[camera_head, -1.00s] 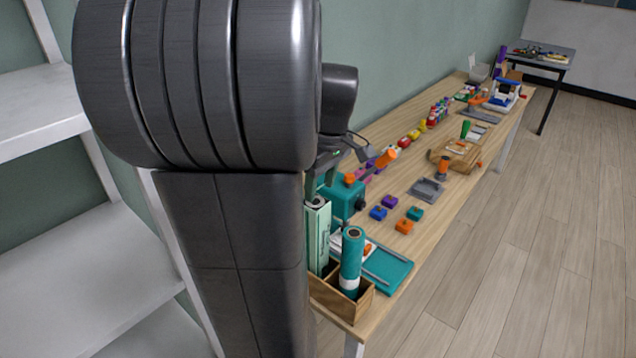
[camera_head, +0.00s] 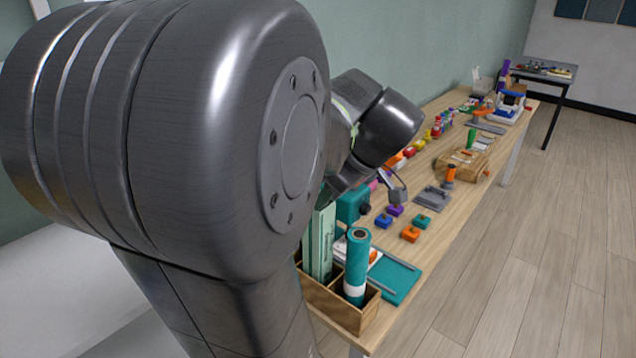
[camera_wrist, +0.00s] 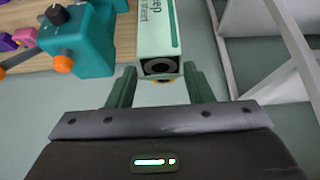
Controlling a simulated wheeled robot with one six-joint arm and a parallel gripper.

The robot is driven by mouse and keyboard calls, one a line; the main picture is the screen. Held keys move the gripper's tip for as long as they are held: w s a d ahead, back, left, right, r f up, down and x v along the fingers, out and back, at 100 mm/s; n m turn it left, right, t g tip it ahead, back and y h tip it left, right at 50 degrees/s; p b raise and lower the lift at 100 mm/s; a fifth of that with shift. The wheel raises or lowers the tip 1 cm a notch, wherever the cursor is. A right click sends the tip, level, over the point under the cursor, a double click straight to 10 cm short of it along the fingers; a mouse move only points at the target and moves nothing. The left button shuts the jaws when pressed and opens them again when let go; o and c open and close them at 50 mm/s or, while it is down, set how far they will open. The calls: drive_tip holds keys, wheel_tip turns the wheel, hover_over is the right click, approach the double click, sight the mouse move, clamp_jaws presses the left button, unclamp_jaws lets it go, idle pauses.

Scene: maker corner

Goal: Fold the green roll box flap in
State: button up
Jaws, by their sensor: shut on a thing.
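The green roll box (camera_head: 320,243) is a tall pale-green box standing upright in a wooden holder (camera_head: 338,308) at the near end of the bench. In the wrist view its end (camera_wrist: 160,45) faces me, with a dark round roll end showing in it. My gripper (camera_wrist: 160,70) has its two green fingers on either side of this end, shut on the box. I cannot make out the flap clearly. In the head view my arm hides the gripper and part of the box.
A teal roll (camera_head: 356,265) stands in the holder beside the box. A teal machine with an orange knob (camera_wrist: 78,45) is close by on the left in the wrist view. White shelving (camera_wrist: 275,50) is on the right there. Small coloured blocks lie farther along the bench.

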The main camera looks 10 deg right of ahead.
drive_tip(key=o, duration=1)
drive_tip(key=v, duration=1.3)
drive_tip(key=shift+s+r, duration=0.2)
drive_tip(key=shift+r, duration=0.15)
